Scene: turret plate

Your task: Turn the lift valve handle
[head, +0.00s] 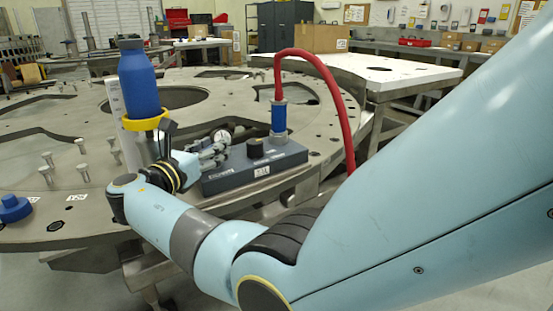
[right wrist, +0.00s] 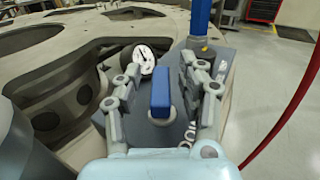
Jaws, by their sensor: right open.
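The valve handle is a blue bar (right wrist: 160,92) on a round grey boss on top of the grey valve box (head: 255,168). In the right wrist view it stands between the two fingers of my right gripper (right wrist: 162,66), with a gap visible on each side. My right gripper (head: 212,152) is open and low over the left end of the box in the head view. There the blue handle is not clearly visible behind the fingers. My left gripper is not in view.
A white dial gauge (head: 221,136) and a black knob (head: 255,147) are close to the fingers. A blue fitting (head: 279,118) carries a red hose (head: 333,90) arching right. A blue bottle (head: 138,80) in a yellow ring (head: 147,121) stands left. Several bolts stand on the turret plate (head: 60,135).

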